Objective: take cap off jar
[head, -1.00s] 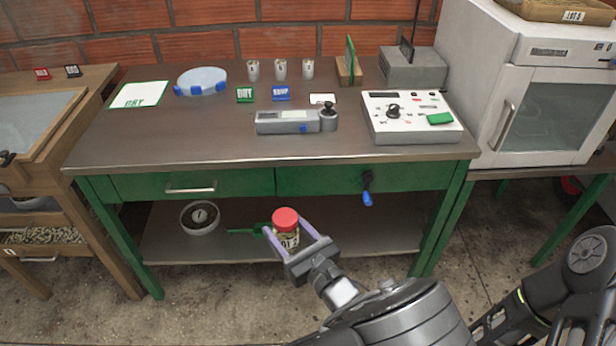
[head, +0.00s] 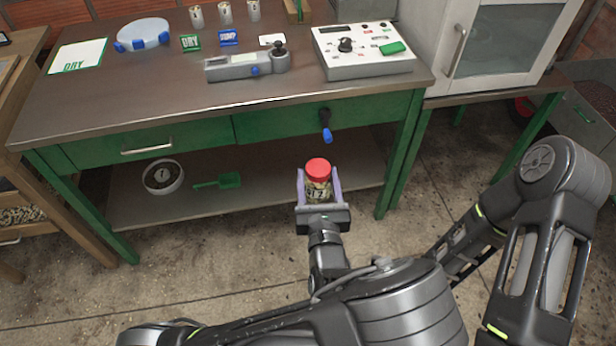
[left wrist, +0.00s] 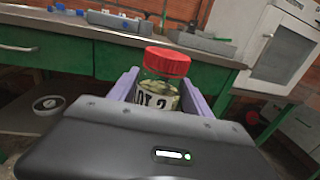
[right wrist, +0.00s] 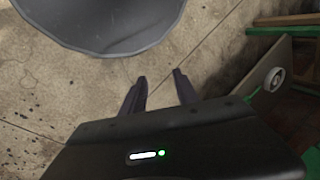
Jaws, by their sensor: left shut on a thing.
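The jar (head: 318,188) is clear, with pale pieces inside, a printed label and a red cap (head: 318,169) on top. My left gripper (head: 319,186) is shut on the jar's body, one finger on each side, and holds it upright in front of the green bench. The left wrist view shows the jar (left wrist: 156,95) between the purple fingers, with the red cap (left wrist: 167,61) above them and clear of them. My right gripper (right wrist: 160,76) has its fingers apart with nothing between them, over the concrete floor; the head view does not show its fingers.
The green bench (head: 180,105) has a metal top with a control box (head: 365,52), a grey device (head: 245,66) and several cups at the back. A blue-handled crank (head: 326,125) sticks out of its front.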

